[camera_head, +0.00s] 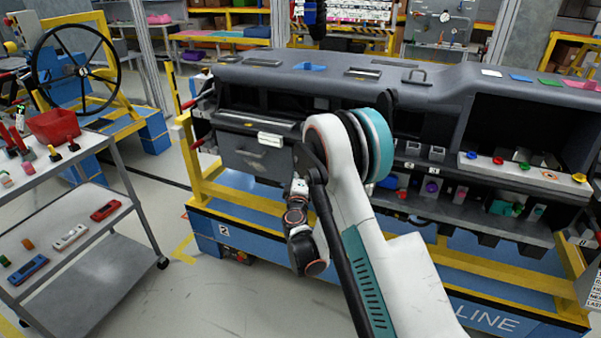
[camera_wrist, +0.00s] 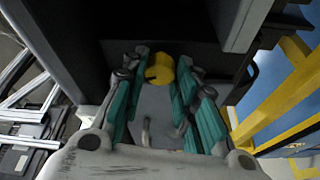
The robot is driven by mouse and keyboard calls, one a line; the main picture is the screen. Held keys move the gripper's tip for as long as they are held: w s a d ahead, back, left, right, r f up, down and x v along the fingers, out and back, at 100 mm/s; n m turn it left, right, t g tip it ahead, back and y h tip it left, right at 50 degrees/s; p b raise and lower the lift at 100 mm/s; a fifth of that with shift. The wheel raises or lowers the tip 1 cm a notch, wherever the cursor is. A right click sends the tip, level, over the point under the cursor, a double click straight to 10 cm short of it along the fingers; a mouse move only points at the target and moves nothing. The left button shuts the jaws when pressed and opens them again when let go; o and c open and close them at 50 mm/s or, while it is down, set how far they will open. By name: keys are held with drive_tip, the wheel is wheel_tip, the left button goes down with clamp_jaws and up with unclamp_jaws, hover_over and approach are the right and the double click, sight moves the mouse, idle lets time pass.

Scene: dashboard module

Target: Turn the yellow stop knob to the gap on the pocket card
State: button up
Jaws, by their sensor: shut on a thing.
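In the wrist view my gripper (camera_wrist: 158,74) has its teal fingers closed in on both sides of a yellow knob (camera_wrist: 160,66). The knob sits between the fingertips against a dark recess. Its marking and which way it is turned cannot be made out. In the head view my arm covers the middle of the dashboard module (camera_head: 330,75), and my gripper and this knob are hidden there. I cannot pick out the pocket card or its gap with certainty in either view.
A row of coloured knobs, with a yellow one (camera_head: 579,178) at its right end, lies on the module's right shelf. Yellow rails (camera_head: 205,185) frame the module. A grey cart (camera_head: 75,210) with a red bin (camera_head: 54,126) stands at left. Floor between them is clear.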

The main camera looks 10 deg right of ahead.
drive_tip(key=o, duration=1.1)
